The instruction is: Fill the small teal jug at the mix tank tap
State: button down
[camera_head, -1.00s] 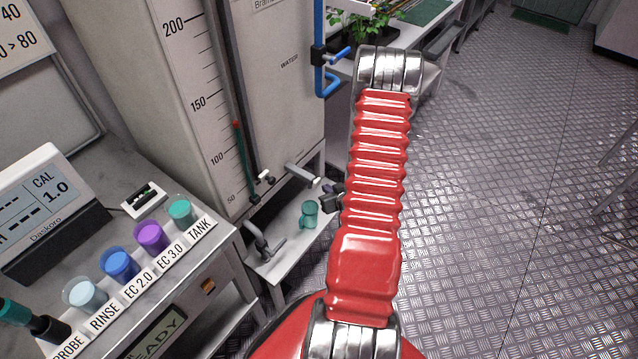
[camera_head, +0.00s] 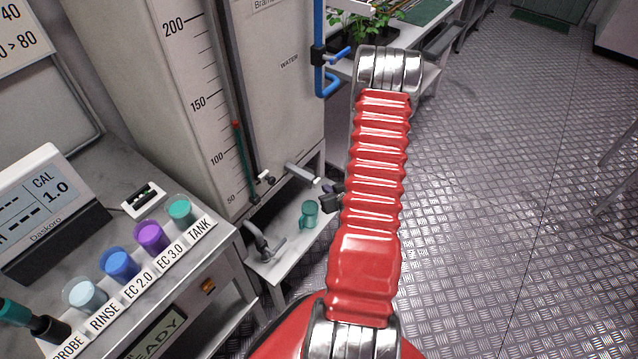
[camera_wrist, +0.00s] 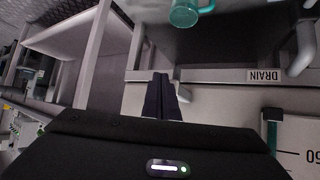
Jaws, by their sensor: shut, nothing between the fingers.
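The small teal jug (camera_head: 310,214) stands upright on the low grey shelf in front of the tank, its handle towards the left. It also shows at the top edge of the wrist view (camera_wrist: 190,12), partly cut off. I cannot see whether it holds liquid. A grey tap pipe with a white end (camera_head: 303,173) sticks out from the tank above and behind the jug. My gripper (camera_head: 328,195) is just right of the jug, apart from it and partly hidden by my arm. In the wrist view its dark fingers (camera_wrist: 164,90) are together and empty.
A second grey tap (camera_head: 264,240) is at the shelf's left; a DRAIN label (camera_wrist: 265,76) shows in the wrist view. The tank (camera_head: 275,100) rises behind. A bench with several coloured cups (camera_head: 150,237) stands left. The floor (camera_head: 500,200) at right is clear.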

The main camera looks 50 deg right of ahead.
jog(key=shift+w, duration=0.95)
dwell(1.5)
jog(key=shift+s, duration=1)
jog(key=s, duration=0.5)
jog(key=shift+d, duration=0.25)
dwell(0.6)
